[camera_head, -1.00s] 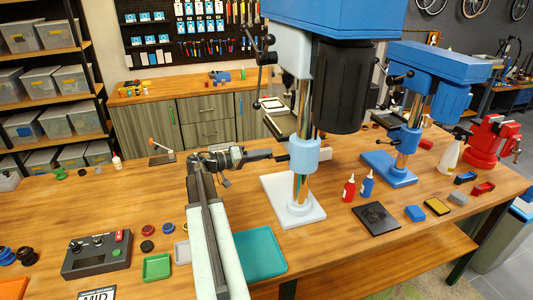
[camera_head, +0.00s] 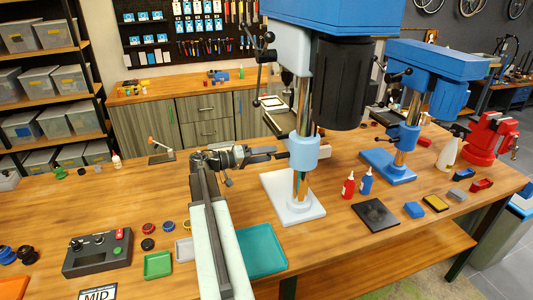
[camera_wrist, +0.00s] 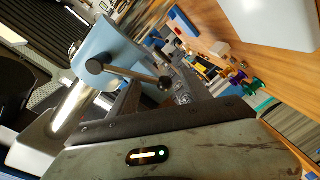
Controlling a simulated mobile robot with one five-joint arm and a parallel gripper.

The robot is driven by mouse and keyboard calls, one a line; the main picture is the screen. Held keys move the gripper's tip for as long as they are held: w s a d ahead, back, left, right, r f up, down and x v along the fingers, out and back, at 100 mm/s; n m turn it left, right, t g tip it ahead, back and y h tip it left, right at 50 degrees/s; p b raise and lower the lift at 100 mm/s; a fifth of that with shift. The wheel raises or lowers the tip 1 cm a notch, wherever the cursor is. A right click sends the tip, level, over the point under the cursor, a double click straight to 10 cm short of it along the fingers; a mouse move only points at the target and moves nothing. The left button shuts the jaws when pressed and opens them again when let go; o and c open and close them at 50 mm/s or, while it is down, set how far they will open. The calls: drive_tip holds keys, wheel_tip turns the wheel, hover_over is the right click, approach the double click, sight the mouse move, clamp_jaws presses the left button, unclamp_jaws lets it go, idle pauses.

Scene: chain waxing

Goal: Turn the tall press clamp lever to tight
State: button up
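The tall press with a white base (camera_head: 292,199) stands at the middle of the bench. Its blue collar (camera_head: 304,153) is on the steel column. The clamp lever, a thin bar with black knobs, juts from the collar toward my gripper; it shows clearly in the wrist view (camera_wrist: 131,73). My gripper (camera_head: 275,153) is just left of the collar, at lever height. In the wrist view my gripper (camera_wrist: 158,88) has its two dark fingers apart, with the lever's far knob between or just beyond them. I cannot tell whether they touch it.
A shorter blue press (camera_head: 404,137) stands to the right. A teal tray (camera_head: 262,250) and a control box (camera_head: 97,252) are at the front left.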

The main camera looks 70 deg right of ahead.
drive_tip(key=shift+w, duration=0.15)
drive_tip(key=v, duration=0.7)
drive_tip(key=shift+w+a+p, duration=0.2)
drive_tip(key=shift+p, duration=0.15)
